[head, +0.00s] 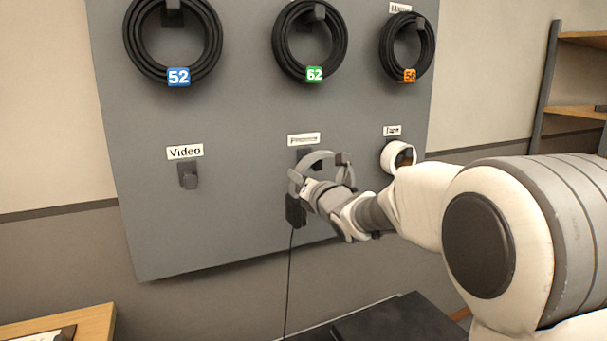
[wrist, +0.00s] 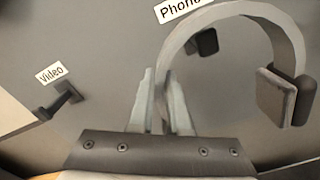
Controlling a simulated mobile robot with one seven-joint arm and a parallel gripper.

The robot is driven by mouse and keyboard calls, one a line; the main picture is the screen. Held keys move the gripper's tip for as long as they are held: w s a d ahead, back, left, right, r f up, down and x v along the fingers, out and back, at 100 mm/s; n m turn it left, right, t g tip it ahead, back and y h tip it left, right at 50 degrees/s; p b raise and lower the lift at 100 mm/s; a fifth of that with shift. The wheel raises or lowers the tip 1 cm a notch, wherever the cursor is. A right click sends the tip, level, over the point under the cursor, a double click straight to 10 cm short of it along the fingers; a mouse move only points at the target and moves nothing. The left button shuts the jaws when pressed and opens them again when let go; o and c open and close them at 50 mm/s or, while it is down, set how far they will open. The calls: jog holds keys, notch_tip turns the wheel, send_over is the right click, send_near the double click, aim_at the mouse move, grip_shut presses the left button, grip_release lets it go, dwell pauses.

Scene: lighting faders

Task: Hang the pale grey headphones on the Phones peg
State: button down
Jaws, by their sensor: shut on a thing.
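The pale grey headphones (head: 321,156) are held upright in front of the wall board, with a dark ear pad low at the left and a cable hanging down. My gripper (head: 303,188) is shut on the left side of them. In the wrist view, the fingers (wrist: 160,100) pinch the left leg of the headband (wrist: 240,9), and the right ear cup (wrist: 278,95) hangs free. The Phones peg (wrist: 205,42) shows inside the headband arc, below its top. Whether the band touches the peg cannot be told. The Phones label (head: 304,139) is above the peg.
The Video peg (head: 188,176) at the left is empty. Cable coils marked 52 (head: 131,40), 62 (head: 282,45) and 56 (head: 388,50) hang above. A roll of tape (head: 399,155) hangs close right of my gripper. A wooden desk corner (head: 85,325) is lower left.

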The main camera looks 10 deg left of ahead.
jog(key=shift+p+x, duration=2.5)
jog(key=shift+x, duration=0.95)
notch_tip(320, 180, down, 2)
jog(key=b, duration=0.3)
jog(key=shift+f, duration=0.1)
jog(key=c, duration=0.8)
grip_release()
jog(key=shift+f, duration=0.1)
